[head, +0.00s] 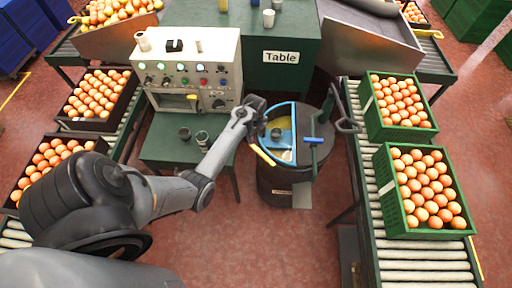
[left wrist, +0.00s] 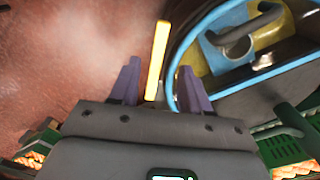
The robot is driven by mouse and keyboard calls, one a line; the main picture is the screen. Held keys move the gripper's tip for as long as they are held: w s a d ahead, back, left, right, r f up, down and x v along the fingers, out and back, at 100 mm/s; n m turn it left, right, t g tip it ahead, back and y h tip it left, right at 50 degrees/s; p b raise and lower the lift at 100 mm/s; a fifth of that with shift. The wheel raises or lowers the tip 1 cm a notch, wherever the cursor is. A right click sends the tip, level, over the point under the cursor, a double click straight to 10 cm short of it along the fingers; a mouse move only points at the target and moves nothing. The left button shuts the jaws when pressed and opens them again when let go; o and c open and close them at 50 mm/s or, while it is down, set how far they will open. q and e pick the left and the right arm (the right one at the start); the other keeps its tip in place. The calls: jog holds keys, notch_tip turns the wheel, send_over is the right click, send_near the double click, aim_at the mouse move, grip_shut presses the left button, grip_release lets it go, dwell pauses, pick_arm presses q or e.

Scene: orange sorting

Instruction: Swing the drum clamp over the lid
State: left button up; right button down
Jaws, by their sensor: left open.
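The drum (head: 277,186) stands in the middle of the head view, dark and round. Its top has a blue rim (head: 297,128) and blue and yellow parts, which also show in the left wrist view (left wrist: 190,42). A yellow bar (head: 265,156) sticks out at the drum's left edge; I take it as the clamp's handle. My left gripper (head: 256,133) is beside the drum's left rim, open. In the left wrist view the yellow bar (left wrist: 158,55) lies between its two purple fingers (left wrist: 158,92); I cannot tell whether they touch it. My right gripper does not show.
A blue-handled bar (head: 313,140) crosses the drum's right side. A dark forked part (head: 346,124) is right of the drum. A control panel (head: 188,66) and the green table (head: 265,75) stand behind. Conveyors with orange crates (head: 384,226) flank both sides.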

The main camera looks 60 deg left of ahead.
aim_at(255, 147)
pick_arm(q)
notch_tip(255, 147, down, 8)
jog(key=shift+f+b, duration=0.2)
jog(key=shift+b, duration=0.7)
jog(key=shift+c, duration=0.5)
grip_shut()
